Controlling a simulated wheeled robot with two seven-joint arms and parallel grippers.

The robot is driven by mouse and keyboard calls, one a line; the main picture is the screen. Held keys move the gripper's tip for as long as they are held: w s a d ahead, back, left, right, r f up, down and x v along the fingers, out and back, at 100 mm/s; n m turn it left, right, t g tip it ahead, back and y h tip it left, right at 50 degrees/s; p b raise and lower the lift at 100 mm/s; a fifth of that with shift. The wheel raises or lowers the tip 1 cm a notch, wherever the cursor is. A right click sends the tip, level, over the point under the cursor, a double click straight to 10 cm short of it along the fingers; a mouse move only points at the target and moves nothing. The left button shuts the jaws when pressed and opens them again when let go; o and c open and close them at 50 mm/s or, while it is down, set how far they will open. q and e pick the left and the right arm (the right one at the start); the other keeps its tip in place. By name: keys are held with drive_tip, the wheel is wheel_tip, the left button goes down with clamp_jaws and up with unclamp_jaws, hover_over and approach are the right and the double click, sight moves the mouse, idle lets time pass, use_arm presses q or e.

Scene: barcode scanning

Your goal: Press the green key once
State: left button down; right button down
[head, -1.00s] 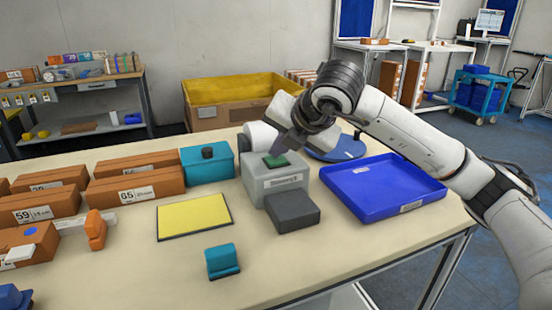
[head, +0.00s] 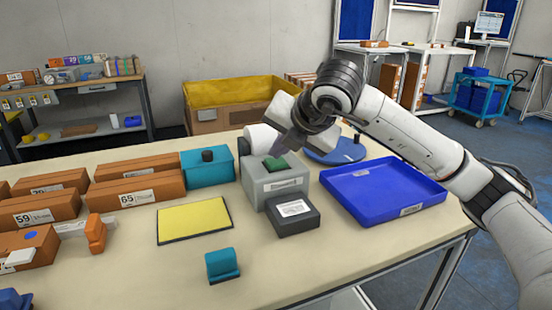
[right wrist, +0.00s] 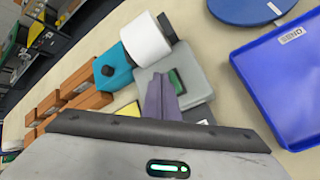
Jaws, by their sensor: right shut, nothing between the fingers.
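The green key (head: 275,165) sits on top of a light grey box (head: 272,184) with a label on its front. It also shows in the right wrist view (right wrist: 176,81), partly hidden by my fingers. My right gripper (head: 282,148) is shut and empty, its fingers pointing down just above and beside the key. In the right wrist view the closed purple-grey fingers (right wrist: 158,82) lie just left of the key; a small gap seems to part them. My left gripper is not in view.
A dark grey box (head: 292,214) with a white label stands in front. A blue tray (head: 362,203) is to the right, a teal box (head: 207,168) and yellow pad (head: 194,221) to the left. A white roll (head: 262,136) stands behind. Orange boxes (head: 137,194) fill the left.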

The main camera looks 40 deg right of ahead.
sight(279, 164)
drive_tip(key=shift+r, duration=0.5)
drive_tip(key=shift+r, duration=0.1)
drive_tip(key=shift+r+p, duration=1.8)
drive_tip(key=shift+r, duration=0.65)
